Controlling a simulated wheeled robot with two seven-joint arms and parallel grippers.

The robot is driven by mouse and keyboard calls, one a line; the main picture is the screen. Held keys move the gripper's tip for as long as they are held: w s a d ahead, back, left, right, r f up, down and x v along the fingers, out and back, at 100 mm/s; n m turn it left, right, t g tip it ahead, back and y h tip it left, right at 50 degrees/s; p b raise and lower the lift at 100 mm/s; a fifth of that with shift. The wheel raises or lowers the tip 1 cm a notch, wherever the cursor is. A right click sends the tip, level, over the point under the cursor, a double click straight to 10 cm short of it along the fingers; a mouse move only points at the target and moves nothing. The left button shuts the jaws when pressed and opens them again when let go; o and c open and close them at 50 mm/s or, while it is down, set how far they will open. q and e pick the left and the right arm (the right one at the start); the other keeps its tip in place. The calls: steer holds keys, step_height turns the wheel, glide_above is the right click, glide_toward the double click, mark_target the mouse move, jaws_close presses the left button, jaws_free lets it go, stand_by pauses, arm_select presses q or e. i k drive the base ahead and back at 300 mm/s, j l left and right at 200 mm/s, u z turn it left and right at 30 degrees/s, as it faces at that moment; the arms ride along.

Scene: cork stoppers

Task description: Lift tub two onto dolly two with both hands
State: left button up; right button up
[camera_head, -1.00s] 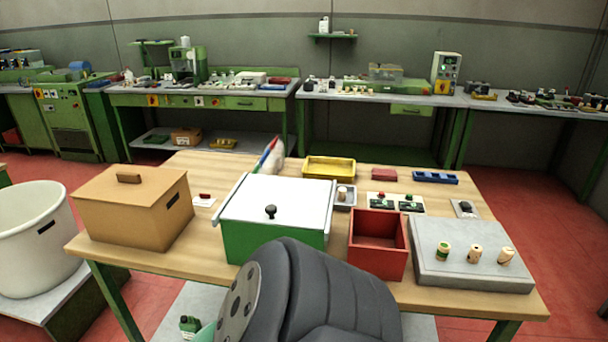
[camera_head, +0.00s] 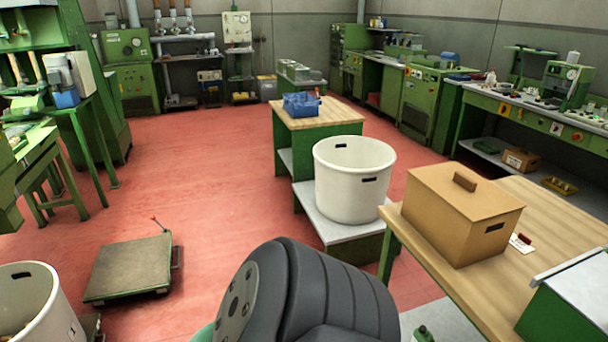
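A large white tub (camera_head: 345,195) with dark hand slots stands upright on a low grey platform (camera_head: 325,226) beside the wooden table. A second white tub (camera_head: 30,310) is cut off at the lower left corner. I see no number that tells me which one is tub two. A low, flat green-framed platform (camera_head: 130,266), which looks like a dolly, lies empty on the red floor, with a thin red-tipped lever at its far corner. No number shows on it. Neither of my grippers is in view; only one of my dark arm links shows at the bottom middle.
A tan lidded box (camera_head: 455,220) stands on the wooden table (camera_head: 545,225) at right, near a green box with a white lid (camera_head: 580,295). A green bench with a blue crate (camera_head: 300,105) stands behind the middle tub. Red floor (camera_head: 215,185) lies open at centre left.

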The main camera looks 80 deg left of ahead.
mark_target(131, 263)
steer(key=u, duration=3.15)
steer(key=i+u, duration=0.25)
steer(key=i, duration=1.1)
steer(key=i+z, duration=0.2)
steer(key=i, duration=0.75)
steer(key=i+j+z, duration=0.15)
steer(key=i, duration=0.8)
steer(key=i+u, duration=0.2)
steer(key=i, duration=0.25)
steer(key=i+u, duration=0.2)
steer(key=i, duration=0.3)
steer(key=i+l+u, duration=0.2)
steer(key=i, duration=0.25)
steer(key=i+l+u, duration=0.2)
steer(key=i, duration=0.25)
steer(key=i+j+z, duration=0.2)
steer(key=i, duration=0.25)
steer(key=i+j+z, duration=0.15)
steer(key=i, duration=0.25)
steer(key=z, duration=1.65)
